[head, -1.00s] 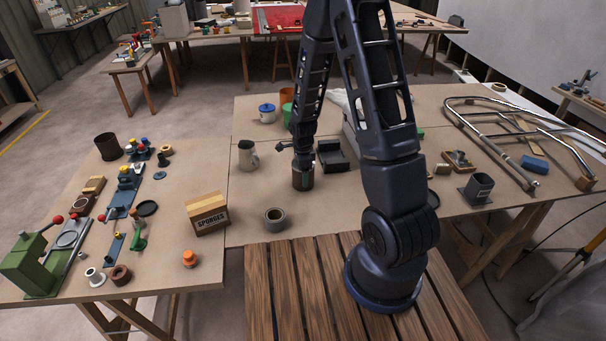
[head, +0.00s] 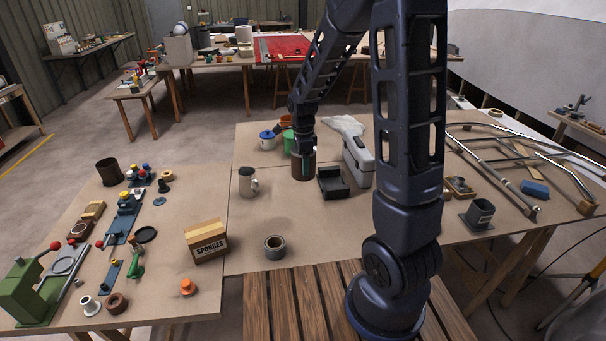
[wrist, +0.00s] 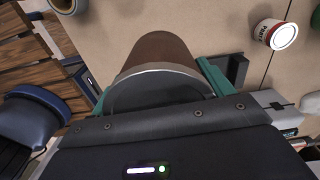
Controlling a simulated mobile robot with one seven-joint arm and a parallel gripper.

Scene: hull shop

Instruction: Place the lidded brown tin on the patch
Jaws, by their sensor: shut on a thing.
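The brown tin (head: 303,168) is in my gripper (head: 302,146) over the back middle of the brown work table, upright in the head view. In the wrist view, the tin (wrist: 155,52) with its grey lid (wrist: 158,92) sits between the teal fingers of my gripper (wrist: 157,88), which are shut on it. In the head view it is just left of a black open tray (head: 332,184) and in front of a green can (head: 289,142). I cannot tell how high its base is above the table. I cannot make out a patch that is surely the task's.
A grey toolbox (head: 357,160) is to the right. A sponges box (head: 206,241) and a grey ring (head: 275,247) are nearer. A red sheet (head: 284,46) covers part of a far table.

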